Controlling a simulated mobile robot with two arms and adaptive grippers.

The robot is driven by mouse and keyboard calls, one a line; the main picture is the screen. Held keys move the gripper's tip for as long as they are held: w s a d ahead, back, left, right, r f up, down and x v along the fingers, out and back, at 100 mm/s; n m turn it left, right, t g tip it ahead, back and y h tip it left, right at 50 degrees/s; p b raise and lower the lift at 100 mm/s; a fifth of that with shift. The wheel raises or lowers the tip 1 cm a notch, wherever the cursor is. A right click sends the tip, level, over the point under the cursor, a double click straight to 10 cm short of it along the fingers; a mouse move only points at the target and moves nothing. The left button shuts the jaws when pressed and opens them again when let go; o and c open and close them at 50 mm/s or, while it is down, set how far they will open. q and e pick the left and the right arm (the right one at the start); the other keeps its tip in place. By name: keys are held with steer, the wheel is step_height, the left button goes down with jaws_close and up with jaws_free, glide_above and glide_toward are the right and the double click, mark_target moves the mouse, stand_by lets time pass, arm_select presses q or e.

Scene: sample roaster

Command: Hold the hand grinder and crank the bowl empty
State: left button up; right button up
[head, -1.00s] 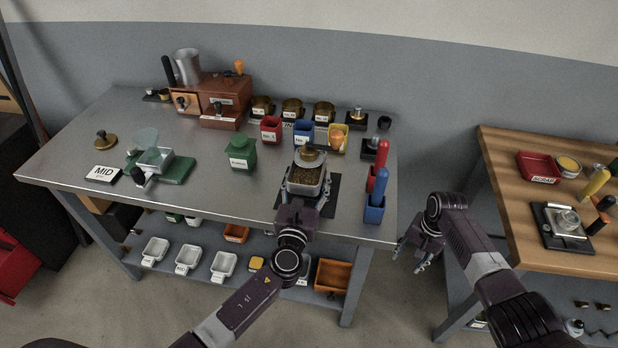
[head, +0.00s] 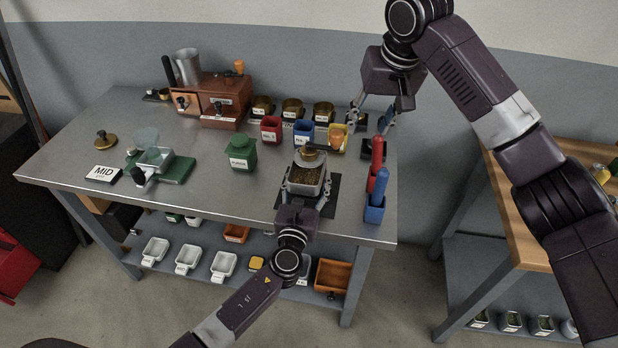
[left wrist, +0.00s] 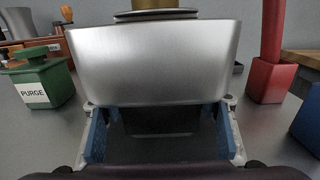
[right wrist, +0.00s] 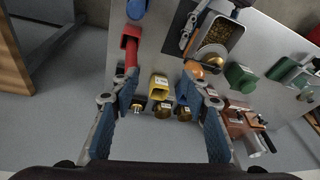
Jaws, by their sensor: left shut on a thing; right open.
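The hand grinder (head: 305,180) stands on a dark mat on the metal bench, its squarish metal bowl filled with brown grounds or beans and a brass-coloured top at its back. My left gripper (head: 304,212) is shut on the grinder from the front. In the left wrist view the grinder's bowl (left wrist: 155,62) fills the middle between the blue finger pads. My right gripper (head: 376,122) is open and empty, raised above the bench's back right corner, behind and right of the grinder. The right wrist view shows the grinder's bowl (right wrist: 218,36) beyond the fingers.
Red, blue and yellow bins stand behind the grinder, with brass cups at the back. A green PURGE canister (head: 242,152) is to its left. Red and blue holders with upright handles (head: 376,200) are close on its right. The bench's front left is mostly clear.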

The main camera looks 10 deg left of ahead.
mark_target(339, 133)
steer(key=s+a+r+n, duration=0.2)
steer(key=a+r+n, duration=0.1)
steer(key=a, duration=0.2)
steer(key=shift+t, duration=0.4)
steer(key=shift+x, duration=4.9)
steer(key=shift+a, duration=0.15)
steer(key=c, duration=0.9)
steer(key=shift+c, duration=0.3)
